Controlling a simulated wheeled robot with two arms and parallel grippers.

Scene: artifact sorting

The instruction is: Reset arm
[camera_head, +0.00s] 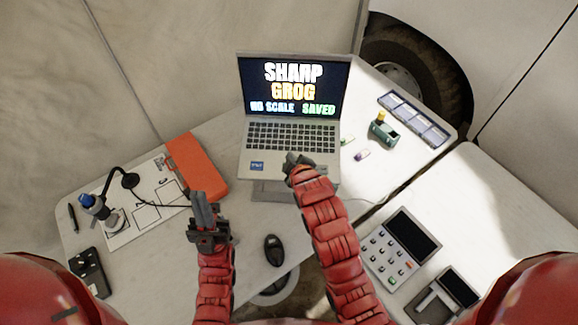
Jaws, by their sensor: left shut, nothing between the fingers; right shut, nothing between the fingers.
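My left gripper (201,212) is shut and empty. It points up in the picture, above the table between the orange folder and the black mouse. My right gripper (293,160) is shut and empty, over the front edge of the laptop (246,165), near its touchpad. I cannot tell whether it touches the laptop. The laptop is open, with its screen (293,85) lit and reading "SHARP GROG", "NO SCALE" and "SAVED". Both red arms reach up from the bottom of the view.
An orange folder (197,164), a marked sheet (150,218), a blue-topped lamp-like device (88,203) and a mouse (273,250) lie left. A blue tray (413,119), a green holder (384,132), a calculator-like device (402,247) and a scale-like device (447,296) lie right.

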